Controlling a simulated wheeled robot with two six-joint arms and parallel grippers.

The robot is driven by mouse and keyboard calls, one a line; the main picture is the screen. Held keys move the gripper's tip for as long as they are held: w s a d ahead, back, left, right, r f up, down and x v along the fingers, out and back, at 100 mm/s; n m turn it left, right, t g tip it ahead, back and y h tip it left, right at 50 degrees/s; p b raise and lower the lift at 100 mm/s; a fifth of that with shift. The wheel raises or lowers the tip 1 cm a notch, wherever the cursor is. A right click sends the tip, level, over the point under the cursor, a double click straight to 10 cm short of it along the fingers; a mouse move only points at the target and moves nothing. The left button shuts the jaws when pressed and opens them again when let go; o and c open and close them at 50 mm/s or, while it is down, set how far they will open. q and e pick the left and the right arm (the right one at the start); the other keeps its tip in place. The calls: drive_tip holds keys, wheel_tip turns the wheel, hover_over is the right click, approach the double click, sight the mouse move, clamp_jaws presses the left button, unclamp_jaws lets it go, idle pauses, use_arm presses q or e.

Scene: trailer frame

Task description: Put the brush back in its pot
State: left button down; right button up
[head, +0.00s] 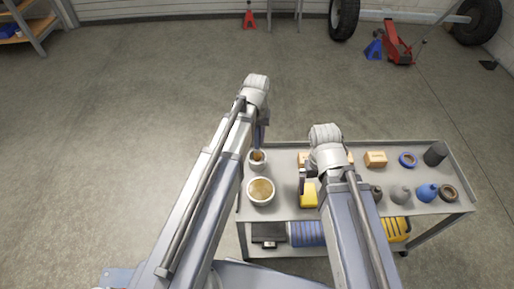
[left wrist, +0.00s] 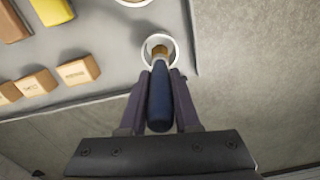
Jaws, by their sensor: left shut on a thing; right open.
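The brush (left wrist: 158,105) has a dark blue handle and a brown lower end. My left gripper (left wrist: 158,115) is shut on its handle; in the head view this gripper (head: 261,136) is above the cart's left far corner. The small white pot (left wrist: 147,48) lies beyond the fingers, and the brush's brown end shows within its rim. The pot also stands on the cart in the head view (head: 250,164). I cannot tell how deep the brush end reaches. My right gripper (head: 304,181) is open over the middle of the cart, partly hidden by its wrist.
A wider pot with tan contents (head: 260,191) stands just nearer than the small pot. The grey cart (head: 283,205) also carries a yellow item (head: 308,196), small boxes (head: 375,159), a blue tape roll (head: 408,160) and a blue bottle (head: 427,193). Open floor lies left.

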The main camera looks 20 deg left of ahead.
sight(257, 148)
use_arm(q)
wheel_tip(257, 148, down, 4)
drive_tip(key=b, duration=0.3)
drive_tip(key=shift+r+b, duration=0.2)
drive_tip(key=shift+b, duration=0.15)
drive_tip(key=shift+f, duration=0.15)
drive_tip(key=c, duration=0.6)
unclamp_jaws()
drive_tip(key=shift+c, duration=0.2)
wheel_tip(257, 148, up, 12)
drive_tip(key=p, duration=1.2)
drive_tip(key=shift+r, duration=0.25)
drive_tip(key=s+d+m+y, duration=0.1)
drive_tip(key=s+d+m, duration=0.4)
drive_tip(key=s+d, duration=0.5)
drive_tip(key=s, duration=0.4)
drive_tip(key=shift+s+d, duration=0.2)
drive_tip(key=shift+d, duration=0.05)
